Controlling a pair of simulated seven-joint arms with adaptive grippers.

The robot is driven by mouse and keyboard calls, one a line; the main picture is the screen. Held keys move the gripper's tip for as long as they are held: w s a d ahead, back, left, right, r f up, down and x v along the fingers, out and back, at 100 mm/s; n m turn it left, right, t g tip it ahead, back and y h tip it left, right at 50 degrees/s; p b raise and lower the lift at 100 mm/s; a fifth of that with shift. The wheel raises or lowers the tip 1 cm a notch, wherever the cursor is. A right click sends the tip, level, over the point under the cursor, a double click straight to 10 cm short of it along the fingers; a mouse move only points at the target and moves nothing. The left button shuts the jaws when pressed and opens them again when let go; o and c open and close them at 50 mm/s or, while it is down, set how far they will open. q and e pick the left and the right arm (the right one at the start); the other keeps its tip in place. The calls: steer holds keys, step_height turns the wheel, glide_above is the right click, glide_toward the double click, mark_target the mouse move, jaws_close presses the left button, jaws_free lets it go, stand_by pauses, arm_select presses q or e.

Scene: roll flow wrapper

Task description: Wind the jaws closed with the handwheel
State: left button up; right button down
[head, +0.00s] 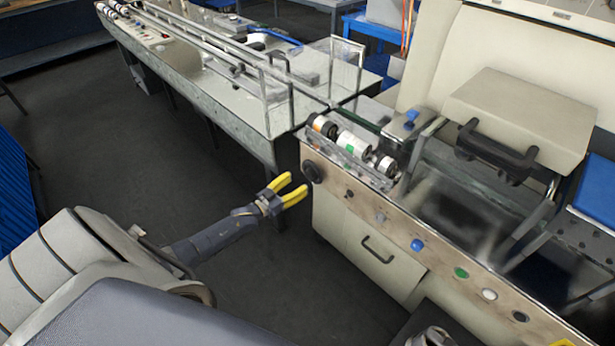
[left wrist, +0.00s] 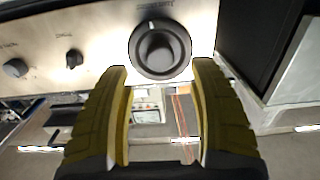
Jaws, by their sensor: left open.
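The handwheel (head: 312,171) is a round black knob at the left end of the machine's front panel. In the left wrist view the handwheel (left wrist: 160,50) faces me just beyond my fingertips, with a pale mark on its rim and lettering above it. My left gripper (head: 297,185) is open and empty, a little below and left of the handwheel, apart from it. Its yellow fingers (left wrist: 161,68) stand to either side, just below the knob. I cannot make out the jaws.
The panel carries smaller knobs and blue (head: 417,245), green (head: 461,273) and white buttons. Rollers (head: 352,145) sit behind a clear guard (head: 345,165) above it. A drawer with a handle (head: 378,250) is below. A long conveyor table (head: 230,100) runs away at upper left. The floor around my left arm is clear.

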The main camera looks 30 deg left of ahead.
mark_target(307, 176)
arm_select(q)
steer(key=shift+x, duration=3.25)
jaws_close()
